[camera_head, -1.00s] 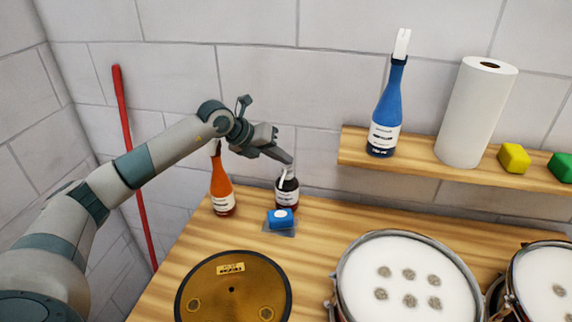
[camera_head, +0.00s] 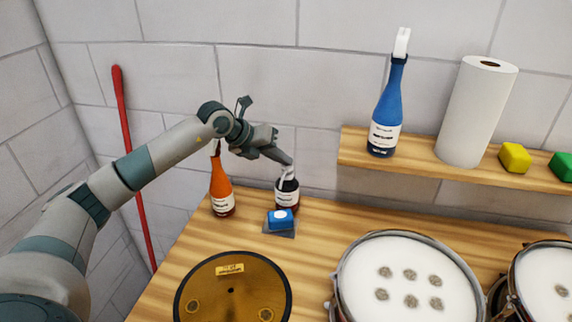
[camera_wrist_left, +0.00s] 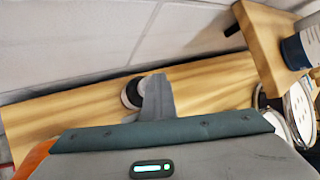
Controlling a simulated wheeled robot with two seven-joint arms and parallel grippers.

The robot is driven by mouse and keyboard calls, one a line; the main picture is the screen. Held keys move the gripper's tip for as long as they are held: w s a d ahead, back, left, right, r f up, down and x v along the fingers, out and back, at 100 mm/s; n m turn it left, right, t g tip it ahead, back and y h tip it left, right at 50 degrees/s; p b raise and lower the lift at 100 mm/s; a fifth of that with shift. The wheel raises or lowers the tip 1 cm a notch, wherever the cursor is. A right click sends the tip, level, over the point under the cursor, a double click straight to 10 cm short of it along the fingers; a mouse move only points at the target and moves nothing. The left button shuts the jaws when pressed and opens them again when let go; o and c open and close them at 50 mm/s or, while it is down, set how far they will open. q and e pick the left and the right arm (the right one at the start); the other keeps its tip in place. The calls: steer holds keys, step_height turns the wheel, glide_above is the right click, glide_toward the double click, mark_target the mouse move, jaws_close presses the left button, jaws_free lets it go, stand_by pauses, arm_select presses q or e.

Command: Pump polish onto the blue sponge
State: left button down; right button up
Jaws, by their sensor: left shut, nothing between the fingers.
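The blue sponge (camera_head: 281,218) lies on a small grey pad on the wooden bench, with a white patch on its top. A dark bottle with a white label (camera_head: 287,196) and a pale pump spout stands just behind it. My left gripper (camera_head: 289,161) is shut and empty, with its fingertips at the top of this bottle, over the pump head. Whether they touch it, I cannot tell. In the left wrist view, the shut fingers (camera_wrist_left: 158,97) partly cover the bottle (camera_wrist_left: 131,93). The sponge is hidden there. My right gripper is not in view.
An orange bottle (camera_head: 222,191) stands left of the dark bottle, under my forearm. A blue bottle (camera_head: 384,115), paper roll (camera_head: 475,115) and yellow block (camera_head: 514,158) are on the shelf (camera_head: 420,165). A cymbal (camera_head: 232,290) and drums (camera_head: 405,260) occupy the front.

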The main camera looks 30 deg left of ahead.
mark_target(283, 167)
arm_select(q)
steer(key=shift+s+f, duration=0.1)
steer(key=shift+f, duration=0.1)
steer(key=shift+w+a+r+p, duration=0.1)
steer(key=shift+w+r+p, duration=0.1)
steer(key=shift+r+p, duration=1.45)
steer(key=shift+r, duration=1.45)
